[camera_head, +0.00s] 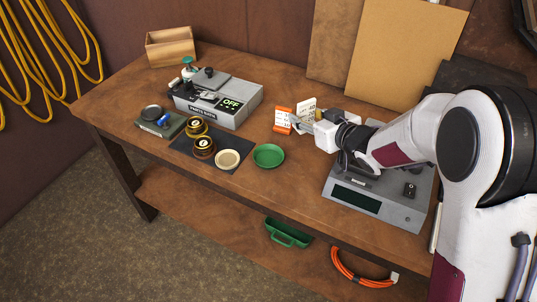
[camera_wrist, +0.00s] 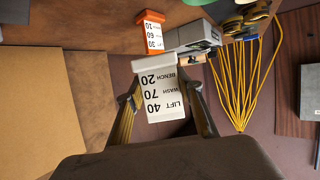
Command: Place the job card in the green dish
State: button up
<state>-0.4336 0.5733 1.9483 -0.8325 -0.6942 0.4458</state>
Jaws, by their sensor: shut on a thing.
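My gripper (camera_head: 298,118) is shut on a white card (camera_wrist: 164,92), held above the bench. In the wrist view the card reads LIFT 40, WASH 70, BENCH 20, upside down, between the two fingers. In the head view the white card (camera_head: 304,107) shows at my gripper's tip, near an orange-edged card (camera_head: 282,120) standing on the bench. That orange card also shows in the wrist view (camera_wrist: 152,32). The green dish (camera_head: 268,155) lies on the bench, empty, below and left of my gripper and apart from the card.
A cream dish (camera_head: 227,159) and brass-coloured round parts (camera_head: 203,147) lie on a dark mat left of the green dish. A grey lift unit (camera_head: 377,205) is under my arm. A wooden box (camera_head: 170,47) stands at the back left.

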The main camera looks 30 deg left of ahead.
jog(key=s+a+n+g+y, duration=0.1)
jog(key=s+a+n+g, duration=0.1)
jog(key=s+a, duration=0.4)
jog(key=shift+s+a+r+g, duration=0.2)
jog(key=shift+a+g, duration=0.2)
jog(key=shift+a, duration=0.5)
jog(key=shift+f, duration=0.1)
send_over(269, 159)
jog(key=shift+a+f, duration=0.1)
jog(key=shift+f, duration=2.95)
jog(key=shift+f, duration=1.85)
jog(key=shift+f, duration=0.45)
jog(key=o, duration=1.1)
